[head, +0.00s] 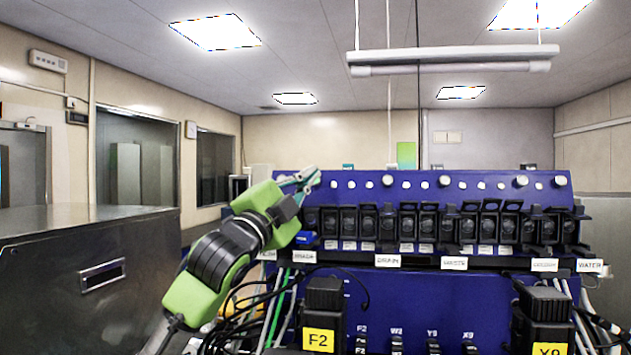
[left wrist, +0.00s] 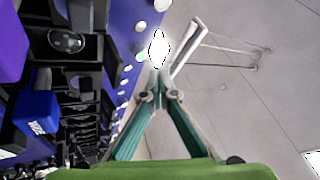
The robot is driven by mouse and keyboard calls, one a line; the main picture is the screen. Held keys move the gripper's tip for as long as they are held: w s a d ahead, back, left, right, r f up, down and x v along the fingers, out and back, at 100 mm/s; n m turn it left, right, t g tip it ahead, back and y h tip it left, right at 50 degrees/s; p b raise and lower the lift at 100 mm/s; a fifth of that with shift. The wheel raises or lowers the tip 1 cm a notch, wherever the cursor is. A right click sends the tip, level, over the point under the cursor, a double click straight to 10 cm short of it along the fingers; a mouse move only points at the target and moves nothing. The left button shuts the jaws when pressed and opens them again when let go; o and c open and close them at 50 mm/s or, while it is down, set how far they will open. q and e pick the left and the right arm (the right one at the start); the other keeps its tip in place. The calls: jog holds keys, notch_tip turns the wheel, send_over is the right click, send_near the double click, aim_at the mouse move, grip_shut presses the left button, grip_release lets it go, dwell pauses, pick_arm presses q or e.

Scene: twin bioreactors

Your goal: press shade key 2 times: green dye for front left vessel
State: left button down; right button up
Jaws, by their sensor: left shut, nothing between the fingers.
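A blue panel (head: 350,186) carries a row of black switch-like units and white round knobs. A small label (head: 304,257) at its left end seems to read SHADE, but it is blurred. A small blue key (head: 305,241) sits just above that label; a blue block with white lettering (left wrist: 38,112) shows in the left wrist view. My left gripper (head: 312,176) is shut and empty, raised at the panel's upper left edge, above the blue key and apart from it. Its closed fingers also show in the left wrist view (left wrist: 158,88). The front left vessel cannot be made out. My right gripper is out of view.
Black blocks tagged F2 (head: 325,297) and X9 (head: 544,312) stand in front of the panel. Cables and tubes (head: 245,310) hang at the lower left. A dark metal cabinet (head: 60,260) is at left. A lamp (head: 450,60) hangs above; the air over the panel is free.

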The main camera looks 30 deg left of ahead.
pick_arm(q)
jog(key=shift+s+r, duration=0.1)
jog(key=s, duration=0.1)
jog(key=s+d+r, duration=0.1)
jog(key=s, duration=0.3)
jog(key=shift+s+d+r, duration=0.25)
dwell(0.6)
